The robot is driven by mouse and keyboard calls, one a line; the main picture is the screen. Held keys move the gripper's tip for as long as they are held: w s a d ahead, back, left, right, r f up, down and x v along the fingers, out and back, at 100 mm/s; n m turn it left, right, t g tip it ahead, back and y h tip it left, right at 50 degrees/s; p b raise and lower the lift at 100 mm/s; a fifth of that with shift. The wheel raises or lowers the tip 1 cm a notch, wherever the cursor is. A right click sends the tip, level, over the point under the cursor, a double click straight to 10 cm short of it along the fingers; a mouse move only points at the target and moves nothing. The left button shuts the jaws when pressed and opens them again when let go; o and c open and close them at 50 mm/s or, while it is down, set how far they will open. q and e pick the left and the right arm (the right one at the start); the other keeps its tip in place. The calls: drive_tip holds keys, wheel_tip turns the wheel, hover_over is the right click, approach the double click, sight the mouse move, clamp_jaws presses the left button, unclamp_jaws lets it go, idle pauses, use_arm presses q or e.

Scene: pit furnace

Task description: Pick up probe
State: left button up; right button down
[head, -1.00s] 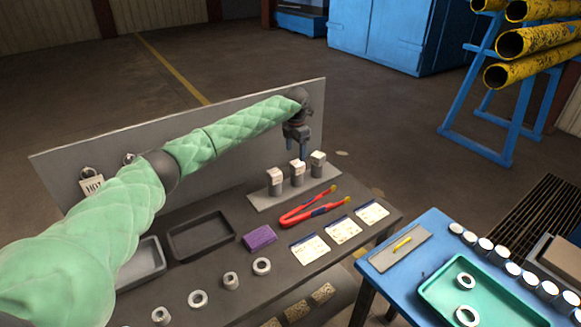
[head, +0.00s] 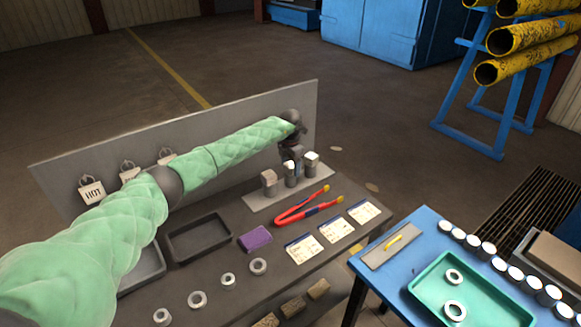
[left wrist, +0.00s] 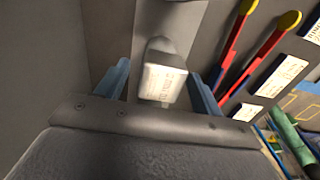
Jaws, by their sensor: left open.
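Three short grey posts with pale, labelled tops stand in a row on a light grey plate (head: 252,203) at the bench's back right: left (head: 268,184), middle (head: 290,178) and right (head: 311,167). No name on them can be read, so I cannot tell for sure which is the probe. My left gripper (head: 293,160) is low over the row, at the middle post. In the left wrist view, one pale-topped post (left wrist: 163,84) stands between the open blue fingers (left wrist: 158,70), with gaps on both sides. My right gripper is out of view.
Red tongs (head: 300,212) with yellow tips, a purple block (head: 255,238), white cards (head: 333,229), an empty dark tray (head: 200,255) and several metal rings (head: 228,280) lie on the bench. A grey back panel (head: 230,125) rises behind. A blue table (head: 385,275) stands at right.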

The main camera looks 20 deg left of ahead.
use_arm(q)
drive_tip(key=shift+d+f, duration=0.1)
drive_tip(key=c, duration=1.1)
drive_tip(key=shift+c, duration=0.3)
